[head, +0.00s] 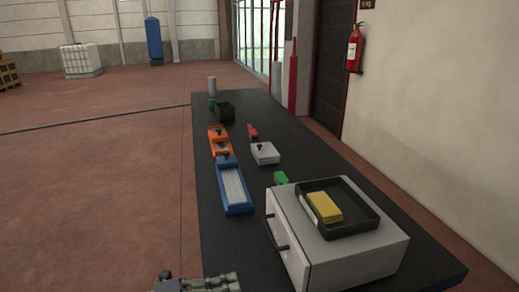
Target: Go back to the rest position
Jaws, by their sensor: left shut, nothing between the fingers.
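My left gripper (232,281) shows at the bottom edge of the head view, beside the near left side of the dark table (320,150). It is shut and empty, and apart from the things on the table. Most of its arm is cut off by the frame. My right gripper is out of view.
A white box with a door (350,255) stands at the table's near end, with a black tray (362,213) holding a yellow block (324,206) on top. Blue (233,188) and orange (219,143) fixtures lie farther back. The floor left of the table is clear.

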